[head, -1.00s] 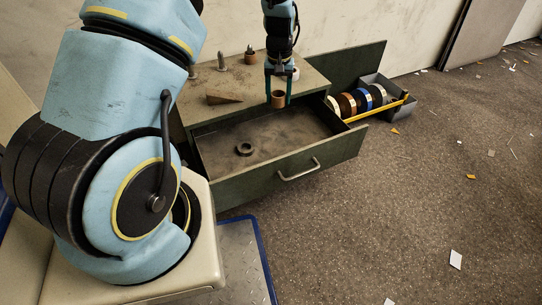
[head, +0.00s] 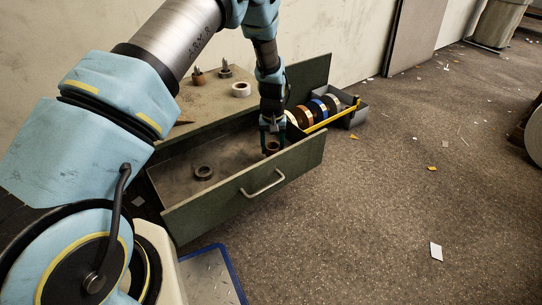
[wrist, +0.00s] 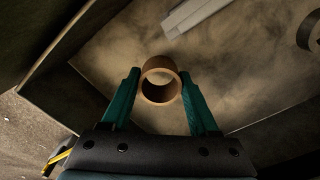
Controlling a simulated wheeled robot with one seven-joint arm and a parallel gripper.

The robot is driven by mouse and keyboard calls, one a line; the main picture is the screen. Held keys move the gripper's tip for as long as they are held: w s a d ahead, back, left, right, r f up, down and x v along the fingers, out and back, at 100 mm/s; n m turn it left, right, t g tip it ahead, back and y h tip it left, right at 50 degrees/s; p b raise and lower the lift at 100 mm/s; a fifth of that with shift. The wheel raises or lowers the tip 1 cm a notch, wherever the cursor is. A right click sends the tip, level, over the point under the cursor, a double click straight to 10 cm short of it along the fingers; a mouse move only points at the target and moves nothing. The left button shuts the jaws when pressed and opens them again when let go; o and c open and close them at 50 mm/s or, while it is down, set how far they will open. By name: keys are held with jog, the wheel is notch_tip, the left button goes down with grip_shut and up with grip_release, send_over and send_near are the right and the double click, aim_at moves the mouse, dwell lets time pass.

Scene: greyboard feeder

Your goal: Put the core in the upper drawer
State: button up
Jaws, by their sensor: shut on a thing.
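The core, a short brown cardboard tube (wrist: 147,84), is held between the two teal fingers of my gripper (wrist: 160,98). In the head view my gripper (head: 272,136) is low inside the right end of the open upper drawer (head: 245,188), with the core (head: 272,147) at its tips. I cannot tell whether the core touches the drawer floor. A dark ring (head: 203,172) lies on the drawer floor to the left of my gripper. The ring also shows at the right edge of the wrist view (wrist: 309,32).
The cabinet top (head: 212,104) holds a white roll (head: 241,89) and two small pieces with upright points. A grey tray (head: 352,115) of several coloured rolls stands beyond the drawer, with a yellow bar. A pale bar (wrist: 197,14) lies in the wrist view.

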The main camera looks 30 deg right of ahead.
jog(key=shift+f, duration=1.25)
jog(key=shift+f+b, duration=0.15)
jog(key=shift+b, duration=0.15)
jog(key=o, duration=1.3)
